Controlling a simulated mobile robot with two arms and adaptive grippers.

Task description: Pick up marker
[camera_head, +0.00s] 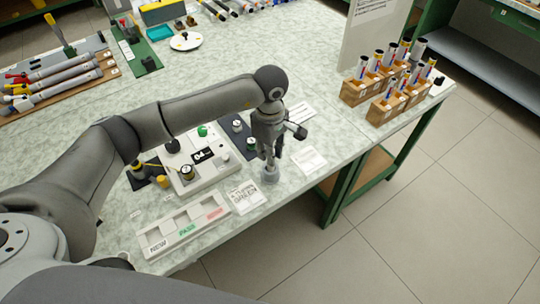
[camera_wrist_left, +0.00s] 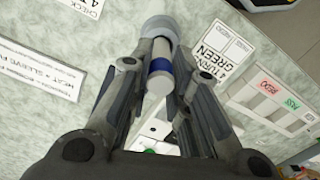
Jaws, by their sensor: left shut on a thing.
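The marker (camera_wrist_left: 160,72) is a short white and grey cylinder with a blue band and a wider grey end. In the wrist view it lies between the two fingers of my left gripper (camera_wrist_left: 155,85), which is shut on it. In the head view my left gripper (camera_head: 272,152) points down near the front edge of the table, and the grey end of the marker (camera_head: 270,175) shows below the fingertips. It looks upright, at or just above the table top; I cannot tell if it touches. The fingers hide part of its body. My right gripper is not in view.
A white device (camera_head: 194,168) with a knob and buttons stands left of the gripper. Wooden racks (camera_head: 353,92) with several upright rods stand at right.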

